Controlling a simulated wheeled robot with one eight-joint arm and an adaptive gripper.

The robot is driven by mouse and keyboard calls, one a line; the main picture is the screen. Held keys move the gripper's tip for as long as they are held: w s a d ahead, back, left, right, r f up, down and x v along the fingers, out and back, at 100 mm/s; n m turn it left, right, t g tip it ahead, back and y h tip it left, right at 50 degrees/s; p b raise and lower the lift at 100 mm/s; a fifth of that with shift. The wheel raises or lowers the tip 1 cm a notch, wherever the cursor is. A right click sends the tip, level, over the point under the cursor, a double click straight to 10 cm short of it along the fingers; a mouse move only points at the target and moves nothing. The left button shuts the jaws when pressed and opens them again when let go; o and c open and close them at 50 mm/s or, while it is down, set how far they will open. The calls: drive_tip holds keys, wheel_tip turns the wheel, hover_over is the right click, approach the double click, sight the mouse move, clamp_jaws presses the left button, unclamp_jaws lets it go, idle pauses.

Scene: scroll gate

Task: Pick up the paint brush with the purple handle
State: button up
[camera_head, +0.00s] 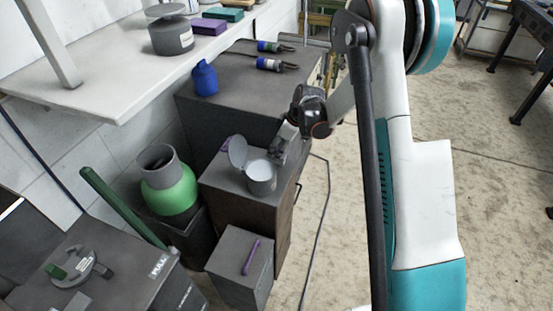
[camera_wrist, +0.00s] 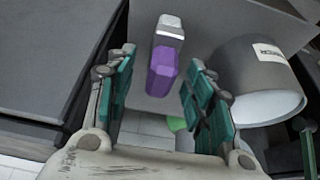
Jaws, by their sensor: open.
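A purple object with a pale grey end (camera_wrist: 163,68) lies on a grey surface, ahead of and between my gripper's fingers in the wrist view. It looks like a short chunky handle; I cannot tell for sure that it is the paint brush. In the head view a small purple piece (camera_head: 227,142) shows behind the raised can lid, mostly hidden. A thin purple stick (camera_head: 251,257) lies on the lower grey box. My gripper (camera_wrist: 162,95) is open and empty; in the head view it is beside the open can, its fingertips unclear.
The open grey can (camera_head: 261,176) stands on the cabinet (camera_head: 222,183), and shows close to the right finger in the wrist view (camera_wrist: 258,75). A green container (camera_head: 169,185) is at left.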

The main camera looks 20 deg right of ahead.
drive_tip(key=shift+w+a+f, duration=0.15)
drive_tip(key=shift+a+f, duration=0.05)
drive_tip(key=shift+f, duration=0.35)
drive_tip(key=shift+r, duration=0.1)
clamp_jaws()
drive_tip(key=shift+r, duration=0.15)
wheel_tip(320, 180, up, 20)
drive_tip(key=p, duration=0.6)
drive_tip(key=shift+p, duration=0.35)
drive_tip(key=c, duration=0.9)
unclamp_jaws()
drive_tip(key=shift+c, duration=0.7)
